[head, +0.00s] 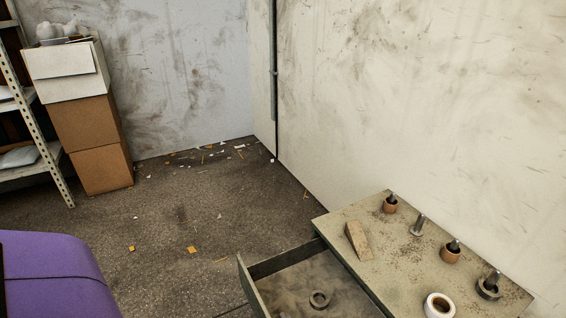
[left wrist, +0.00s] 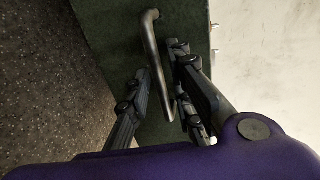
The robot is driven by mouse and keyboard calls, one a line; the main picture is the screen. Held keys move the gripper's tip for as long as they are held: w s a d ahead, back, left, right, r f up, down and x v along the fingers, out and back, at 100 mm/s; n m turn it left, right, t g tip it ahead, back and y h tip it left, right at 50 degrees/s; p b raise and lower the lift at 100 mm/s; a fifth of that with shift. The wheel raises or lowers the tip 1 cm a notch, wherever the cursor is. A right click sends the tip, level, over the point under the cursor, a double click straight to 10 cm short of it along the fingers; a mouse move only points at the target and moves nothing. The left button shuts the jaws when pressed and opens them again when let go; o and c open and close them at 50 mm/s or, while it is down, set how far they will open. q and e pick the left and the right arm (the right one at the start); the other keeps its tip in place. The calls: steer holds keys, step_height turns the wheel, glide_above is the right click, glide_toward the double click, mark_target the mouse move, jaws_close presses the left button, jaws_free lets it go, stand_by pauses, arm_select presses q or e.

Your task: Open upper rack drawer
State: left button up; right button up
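The rack cabinet (head: 412,250) stands at the lower right in the head view. In the left wrist view, a bent metal handle (left wrist: 151,42) stands on a dark green front panel (left wrist: 110,45). My left gripper (left wrist: 160,62) has its two fingers apart, one on each side of the handle. The right-hand finger is close to the bar; I cannot tell if it touches. My left gripper is hidden in the head view. My right gripper is in neither view.
On the cabinet top are a wooden block (head: 358,240), a white tape roll (head: 439,306) and several metal pegs, some with rings. Stacked boxes (head: 92,130) and a shelf (head: 35,140) stand at the back left. The floor between is open, with scattered scraps.

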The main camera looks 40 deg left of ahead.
arm_select(q)
steer(key=v, duration=1.2)
stand_by(0.6)
